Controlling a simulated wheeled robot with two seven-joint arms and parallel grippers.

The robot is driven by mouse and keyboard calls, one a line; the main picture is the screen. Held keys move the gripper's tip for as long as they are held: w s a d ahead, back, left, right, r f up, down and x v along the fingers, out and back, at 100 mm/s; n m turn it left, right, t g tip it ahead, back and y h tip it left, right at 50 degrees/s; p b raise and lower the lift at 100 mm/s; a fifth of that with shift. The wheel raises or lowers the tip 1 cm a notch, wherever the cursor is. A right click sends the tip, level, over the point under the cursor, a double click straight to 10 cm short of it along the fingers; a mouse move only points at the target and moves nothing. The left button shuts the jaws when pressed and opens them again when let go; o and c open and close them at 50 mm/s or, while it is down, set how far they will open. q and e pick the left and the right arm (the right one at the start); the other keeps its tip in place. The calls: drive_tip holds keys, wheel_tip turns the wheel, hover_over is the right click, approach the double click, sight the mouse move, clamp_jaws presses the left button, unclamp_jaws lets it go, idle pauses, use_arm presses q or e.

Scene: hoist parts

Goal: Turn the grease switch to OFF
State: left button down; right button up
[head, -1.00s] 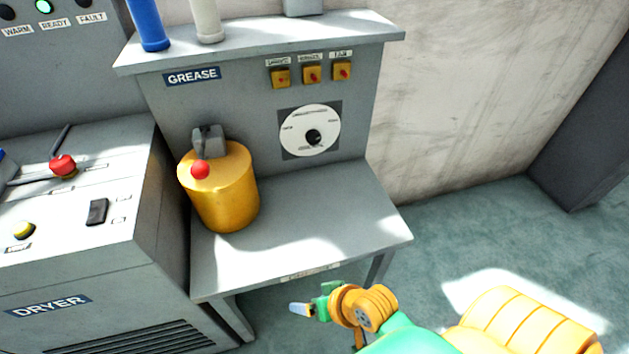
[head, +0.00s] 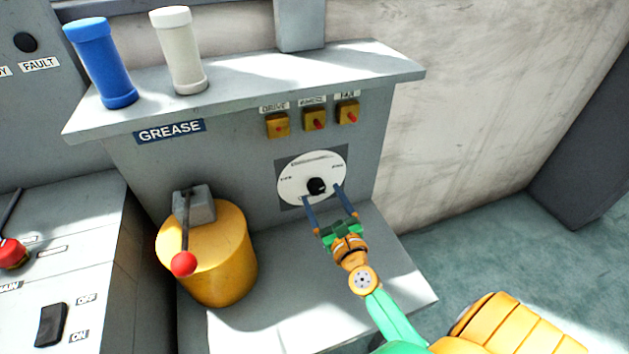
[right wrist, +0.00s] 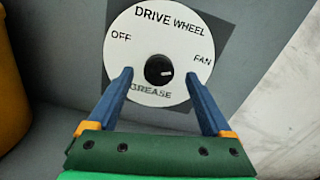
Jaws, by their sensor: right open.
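The grease switch (head: 316,186) is a small black knob at the middle of a white round dial (head: 298,172) on the grey panel. In the right wrist view the knob (right wrist: 159,70) has a white mark toward its right side. The dial (right wrist: 158,97) reads OFF at left, DRIVE WHEEL at top, FAN at right and GREASE at the bottom. My right gripper (head: 327,192) is open and empty. Its two blue fingers reach toward the dial, one on each side of the knob, with gaps beside it. My left gripper is out of view.
A yellow cylinder (head: 224,265) with a red-tipped lever (head: 183,264) stands left of my right gripper. Three small yellow switches (head: 316,121) sit above the dial. Blue (head: 101,65) and white (head: 181,52) tubes stand on the shelf. The right side is open floor.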

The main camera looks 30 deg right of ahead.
sight(317, 189)
drive_tip(key=x, duration=0.4)
drive_tip(key=shift+f, duration=0.15)
drive_tip(key=shift+s, duration=0.1)
drive_tip(key=shift+a, duration=0.1)
drive_tip(key=shift+c, duration=0.9)
clamp_jaws()
